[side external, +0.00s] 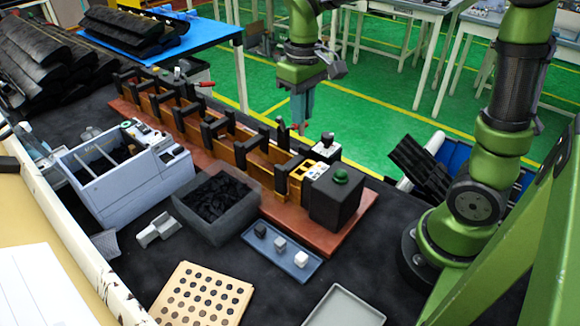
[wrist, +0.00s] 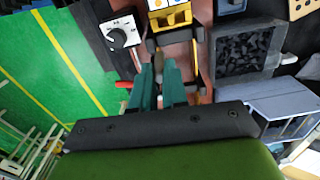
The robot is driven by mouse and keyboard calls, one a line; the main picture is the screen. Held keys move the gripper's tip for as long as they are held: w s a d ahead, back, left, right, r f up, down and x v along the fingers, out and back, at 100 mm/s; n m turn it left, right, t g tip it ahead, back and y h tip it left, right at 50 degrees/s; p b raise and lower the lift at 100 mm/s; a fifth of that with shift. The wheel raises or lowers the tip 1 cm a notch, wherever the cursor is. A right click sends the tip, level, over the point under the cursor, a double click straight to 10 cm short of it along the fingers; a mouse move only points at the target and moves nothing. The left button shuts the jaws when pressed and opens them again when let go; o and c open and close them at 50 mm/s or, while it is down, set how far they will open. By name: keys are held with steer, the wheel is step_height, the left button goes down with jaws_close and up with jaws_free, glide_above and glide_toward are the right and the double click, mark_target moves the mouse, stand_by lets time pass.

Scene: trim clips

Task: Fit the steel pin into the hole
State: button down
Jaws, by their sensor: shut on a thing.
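My gripper (side external: 301,118) has teal fingers and hangs pointing down behind the long fixture, towards the green floor side. In the wrist view the fingers (wrist: 160,84) are close together, shut on a thin grey rod that looks like the steel pin (wrist: 156,58). The rod shows tilted in that view, reaching beyond the fingertips. In the side view only a small grey bit, seemingly the pin's end (side external: 300,130), shows below the fingers. A wooden board with rows of dark round holes (side external: 205,293) lies at the front. I cannot tell which hole is the pin's.
The long fixture with black clamps stands on a red-brown base (side external: 325,241), with a black green-button box (side external: 341,197) at its near end. A grey bin of black pieces (side external: 243,228), a blue tray of cubes (side external: 311,267) and an empty grey tray (side external: 344,308) lie in front.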

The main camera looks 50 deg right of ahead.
steer(key=s+a+r, duration=0.1)
steer(key=s, duration=0.2)
glide_above(308, 151)
steer(key=s+a, duration=0.2)
step_height(308, 151, down, 5)
steer(key=shift+m, duration=0.4)
steer(key=shift+w+f, duration=0.2)
steer(key=shift+f, duration=2.1)
steer(key=shift+f, duration=0.15)
steer(key=c, duration=1.1)
jaws_free()
steer(key=shift+c, duration=0.2)
